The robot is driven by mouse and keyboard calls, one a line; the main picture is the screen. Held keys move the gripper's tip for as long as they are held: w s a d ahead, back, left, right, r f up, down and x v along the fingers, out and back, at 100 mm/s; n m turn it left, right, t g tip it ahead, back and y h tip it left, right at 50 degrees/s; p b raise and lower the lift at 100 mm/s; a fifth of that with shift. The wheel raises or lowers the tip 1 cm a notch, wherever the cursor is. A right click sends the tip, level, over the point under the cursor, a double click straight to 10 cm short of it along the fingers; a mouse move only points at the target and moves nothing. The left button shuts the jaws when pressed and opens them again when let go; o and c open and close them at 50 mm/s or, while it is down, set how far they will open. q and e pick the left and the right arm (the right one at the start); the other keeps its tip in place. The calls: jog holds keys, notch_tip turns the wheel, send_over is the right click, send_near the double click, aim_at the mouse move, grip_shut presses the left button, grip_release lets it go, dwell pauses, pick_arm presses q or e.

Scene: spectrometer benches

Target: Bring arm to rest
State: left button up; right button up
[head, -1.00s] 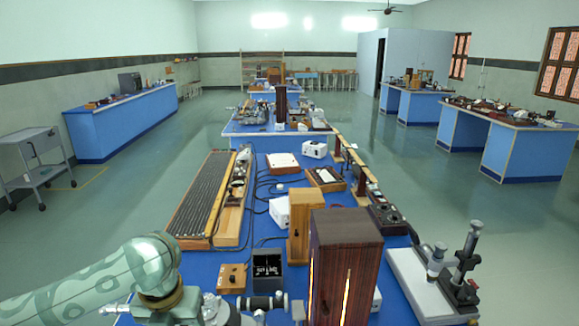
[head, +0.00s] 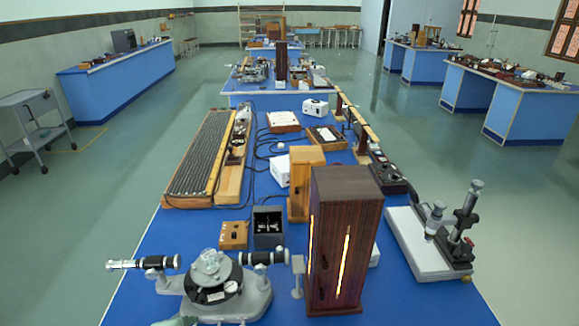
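Neither of my grippers shows in the head view. A small pale green piece, which looks like part of my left arm, shows at the bottom edge left of centre. The spectrometer (head: 222,285) stands on the near blue bench (head: 150,262), with its black and silver tubes pointing left and right. Nothing of mine covers its round table or tubes. A tall dark wooden lamp box (head: 342,240) with glowing slits stands to its right.
A microscope-like instrument on a white base (head: 428,250) stands at the bench's right edge. A ridged board (head: 200,160), small wooden boxes and cables lie farther back. Other benches (head: 110,90) and a grey trolley (head: 35,125) stand apart, with open floor between.

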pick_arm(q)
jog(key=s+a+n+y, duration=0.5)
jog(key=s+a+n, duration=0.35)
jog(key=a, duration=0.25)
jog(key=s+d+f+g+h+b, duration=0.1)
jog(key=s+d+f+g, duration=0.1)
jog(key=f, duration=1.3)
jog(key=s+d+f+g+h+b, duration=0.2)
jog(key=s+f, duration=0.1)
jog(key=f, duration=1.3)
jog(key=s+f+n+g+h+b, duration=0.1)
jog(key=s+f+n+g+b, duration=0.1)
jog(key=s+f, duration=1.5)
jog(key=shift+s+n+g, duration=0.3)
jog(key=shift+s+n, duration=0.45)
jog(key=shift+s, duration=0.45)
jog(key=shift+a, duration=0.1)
